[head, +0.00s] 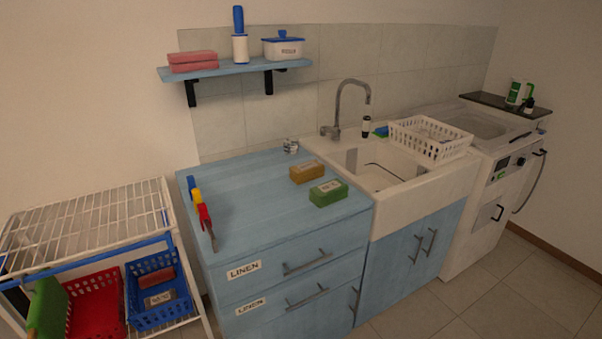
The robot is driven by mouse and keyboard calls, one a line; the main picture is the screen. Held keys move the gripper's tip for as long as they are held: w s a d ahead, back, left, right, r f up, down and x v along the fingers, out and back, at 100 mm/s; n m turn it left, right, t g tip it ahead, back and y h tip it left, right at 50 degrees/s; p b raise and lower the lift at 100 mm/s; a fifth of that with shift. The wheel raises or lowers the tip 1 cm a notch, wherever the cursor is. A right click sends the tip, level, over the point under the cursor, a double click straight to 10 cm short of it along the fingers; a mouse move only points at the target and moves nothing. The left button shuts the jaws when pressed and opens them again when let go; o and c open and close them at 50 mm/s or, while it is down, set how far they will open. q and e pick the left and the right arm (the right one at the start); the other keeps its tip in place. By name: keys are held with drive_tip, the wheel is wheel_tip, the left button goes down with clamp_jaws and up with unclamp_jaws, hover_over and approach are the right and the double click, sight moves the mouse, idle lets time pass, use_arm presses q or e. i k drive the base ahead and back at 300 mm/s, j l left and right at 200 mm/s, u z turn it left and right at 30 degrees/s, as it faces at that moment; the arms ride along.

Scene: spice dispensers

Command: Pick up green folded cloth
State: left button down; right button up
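A green folded block (328,192), which looks like the green folded cloth, lies flat on the blue countertop (265,205) near its front right corner. Neither of my grippers is in view.
Several tools with coloured handles (202,212) lie along the counter's left side. A white sink (385,205) with a tap and a white basket (430,138) is to the right. A wire rack (85,220) with red and blue baskets stands left. A wall shelf (235,70) hangs above.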

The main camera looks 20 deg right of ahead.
sight(326, 193)
drive_tip(key=i+j, duration=0.5)
drive_tip(key=j, duration=0.15)
drive_tip(key=z, duration=1.2)
